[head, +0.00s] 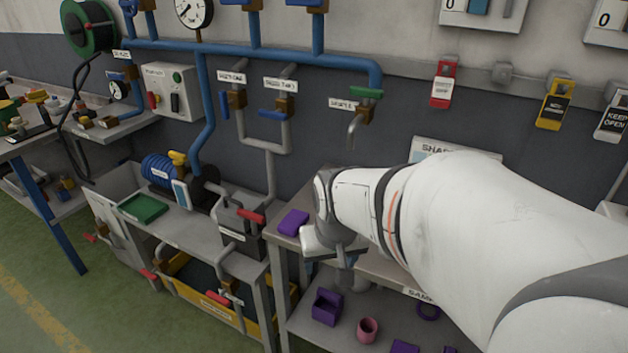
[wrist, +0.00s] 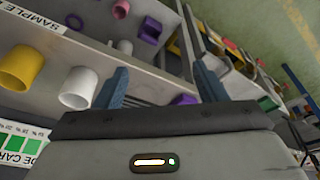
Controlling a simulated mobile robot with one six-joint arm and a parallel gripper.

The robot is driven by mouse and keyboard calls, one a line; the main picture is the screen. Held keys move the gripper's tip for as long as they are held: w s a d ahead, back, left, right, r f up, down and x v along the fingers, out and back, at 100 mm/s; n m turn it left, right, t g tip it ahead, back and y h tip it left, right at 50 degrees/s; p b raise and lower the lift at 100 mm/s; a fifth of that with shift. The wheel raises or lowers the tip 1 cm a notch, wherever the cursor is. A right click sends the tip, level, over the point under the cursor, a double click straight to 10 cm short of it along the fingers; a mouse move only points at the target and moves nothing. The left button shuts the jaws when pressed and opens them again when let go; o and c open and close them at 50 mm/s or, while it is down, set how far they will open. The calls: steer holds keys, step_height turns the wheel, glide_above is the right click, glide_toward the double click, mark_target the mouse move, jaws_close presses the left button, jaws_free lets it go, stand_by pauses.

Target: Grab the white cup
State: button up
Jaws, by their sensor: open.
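The white cup (wrist: 77,88) shows in the wrist view, left of my gripper (wrist: 161,72), close beside the left finger. It is not between the fingers. My gripper is open with nothing between its blue fingers. In the head view, my gripper (head: 338,260) is over the bench at the centre, partly hidden by my wrist. I cannot make out the white cup in the head view; my arm covers that part of the bench.
A yellow cup (wrist: 22,68) stands left of the white cup. A purple block (head: 292,222) lies on the bench. The lower shelf holds a purple box (head: 327,307), a pink cup (head: 367,330) and a purple ring (head: 429,312). A tap (head: 356,128) hangs from the wall above.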

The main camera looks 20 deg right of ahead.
steer(key=shift+o, duration=1.4)
steer(key=w+d+m+p, duration=0.1)
steer(key=w+d, duration=0.1)
steer(key=d, duration=0.2)
steer(key=w+d+m+h, duration=0.1)
steer(key=w+d, duration=0.1)
steer(key=d, duration=0.3)
steer(key=shift+w+f+m+p, duration=0.3)
steer(key=shift+f+m+p, duration=0.1)
steer(key=shift+f, duration=0.05)
steer(key=shift+o, duration=0.6)
steer(key=d+f+m, duration=0.1)
steer(key=d, duration=0.2)
steer(key=w+d+m+p, duration=0.1)
steer(key=d, duration=0.2)
steer(key=d+f+h, duration=0.1)
steer(key=d, duration=0.2)
steer(key=shift+w+d+f+m, duration=0.35)
steer(key=shift+w+m, duration=0.05)
steer(key=shift+d+f, duration=0.2)
steer(key=shift+f, duration=0.05)
steer(key=shift+t, duration=0.3)
steer(key=shift+d+p+x, duration=0.15)
steer(key=shift+p+x, duration=0.15)
steer(key=shift+x, duration=1.55)
steer(key=shift+d+p+x, duration=0.15)
steer(key=shift+p+x, duration=0.1)
steer(key=shift+x, duration=1.6)
